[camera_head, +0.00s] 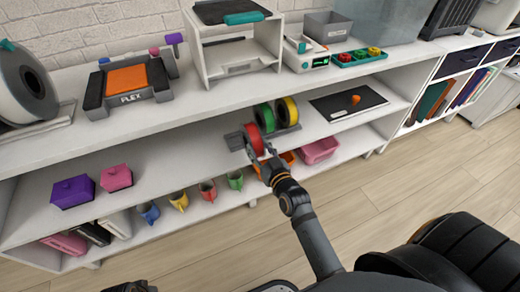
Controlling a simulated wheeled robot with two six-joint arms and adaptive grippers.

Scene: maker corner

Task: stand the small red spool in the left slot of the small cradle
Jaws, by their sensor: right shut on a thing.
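The small red spool (253,139) is upright on the middle shelf, at the left end of the small grey cradle (235,142). A green spool (265,117) and a yellow spool (287,110) stand to its right in the cradle. My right gripper (260,154) reaches up from the front and is shut on the red spool. The fingers hide the spool's lower part, so I cannot tell whether it rests fully in the left slot. A dark piece of what seems to be my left gripper (130,287) shows at the bottom edge; its fingers are not clear.
A black mat (348,102) lies right of the cradle. Below are a pink bin (319,151) and several mugs (208,191). Purple (73,191) and pink (116,177) boxes sit left on the shelf. The upper shelf edge runs close above the spools. Shelf left of the cradle is clear.

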